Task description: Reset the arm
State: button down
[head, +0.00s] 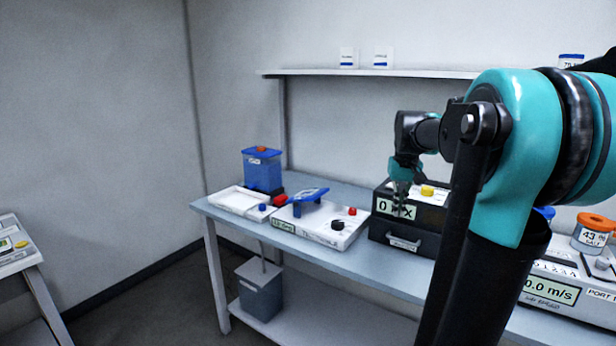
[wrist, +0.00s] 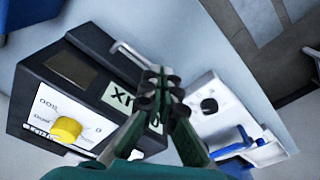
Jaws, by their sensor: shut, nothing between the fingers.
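My gripper (head: 401,203) is at the end of my teal and black arm. In the head view it points down in front of the black box (head: 425,200), which has a yellow knob and a handle. In the wrist view the fingers of my gripper (wrist: 158,95) are together, with nothing between them. There the black box (wrist: 50,95) lies to the left, and a white tray unit (wrist: 215,95) with a black knob lies to the right. I cannot tell whether the fingers touch the box.
The workbench (head: 355,262) carries a white tray unit with a blue part, a blue container (head: 262,172), and an instrument with a display (head: 548,291) at right. A wall shelf (head: 370,73) is above. A grey bin (head: 260,290) stands below. A side table (head: 20,258) is at left.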

jog(key=shift+t, duration=0.7)
jog(key=s+a+f, duration=0.1)
jog(key=s+f, duration=0.1)
jog(key=f, duration=0.1)
jog(key=s+a+f, duration=0.1)
jog(key=s+f, duration=0.2)
jog(key=f, duration=0.1)
jog(key=s+a+f, duration=0.1)
jog(key=s+f, duration=0.1)
jog(key=f, duration=0.1)
jog(key=shift+s+a+f, duration=0.3)
jog(key=shift+a+f, duration=0.1)
jog(key=s+a+f+t, duration=0.1)
jog(key=s+a+f, duration=0.2)
jog(key=s+f, duration=0.9)
jog(key=shift+s+a+f+n+t, duration=0.2)
jog(key=shift+s+n+t, duration=0.1)
jog(key=shift+s, duration=0.15)
